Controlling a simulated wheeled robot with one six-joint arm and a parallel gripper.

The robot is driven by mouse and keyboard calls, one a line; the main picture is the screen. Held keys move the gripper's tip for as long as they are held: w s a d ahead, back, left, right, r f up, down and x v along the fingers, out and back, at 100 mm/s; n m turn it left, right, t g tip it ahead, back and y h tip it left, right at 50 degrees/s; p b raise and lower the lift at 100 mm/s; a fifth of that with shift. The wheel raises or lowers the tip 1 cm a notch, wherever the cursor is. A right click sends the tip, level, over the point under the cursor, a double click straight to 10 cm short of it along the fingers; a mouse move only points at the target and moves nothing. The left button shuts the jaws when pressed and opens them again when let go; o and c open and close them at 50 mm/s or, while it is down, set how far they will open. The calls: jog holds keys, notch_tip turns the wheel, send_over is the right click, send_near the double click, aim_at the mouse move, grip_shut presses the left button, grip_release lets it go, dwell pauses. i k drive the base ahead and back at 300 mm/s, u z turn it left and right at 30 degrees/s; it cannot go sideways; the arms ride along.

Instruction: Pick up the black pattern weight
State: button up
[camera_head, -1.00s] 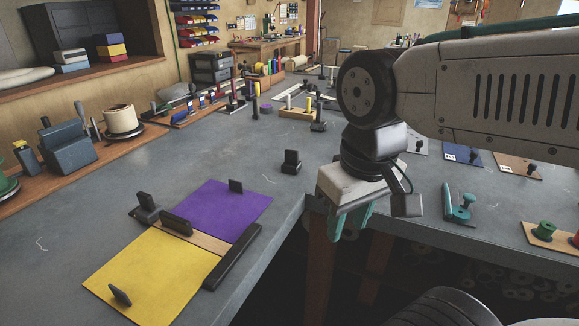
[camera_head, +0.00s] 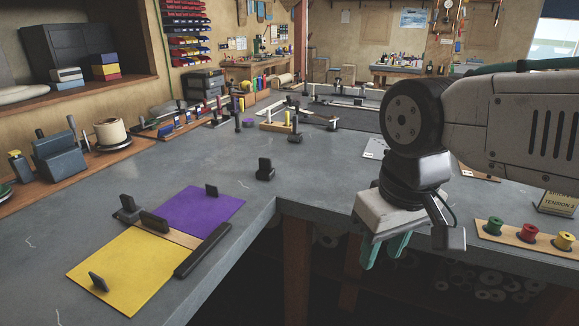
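A small black block-shaped weight with an upright tab (camera_head: 265,170) stands alone on the grey table, right of the purple sheet. It looks like a black pattern weight, but similar dark pieces stand nearby. My gripper (camera_head: 385,252), with teal fingers pointing down, is to the right of these, beyond the table's inner corner. Its fingers are apart with nothing visible between them.
The yellow sheet (camera_head: 135,270) and purple sheet (camera_head: 195,212) lie on the grey table (camera_head: 330,165), with a long dark bar (camera_head: 203,250) along their right edge. A spool board (camera_head: 510,236) is at right. The table around the lone weight is clear.

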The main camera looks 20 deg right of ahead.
aim_at(265, 171)
jog(key=z, duration=0.15)
jog(key=i, duration=0.95)
jog(key=u, duration=0.5)
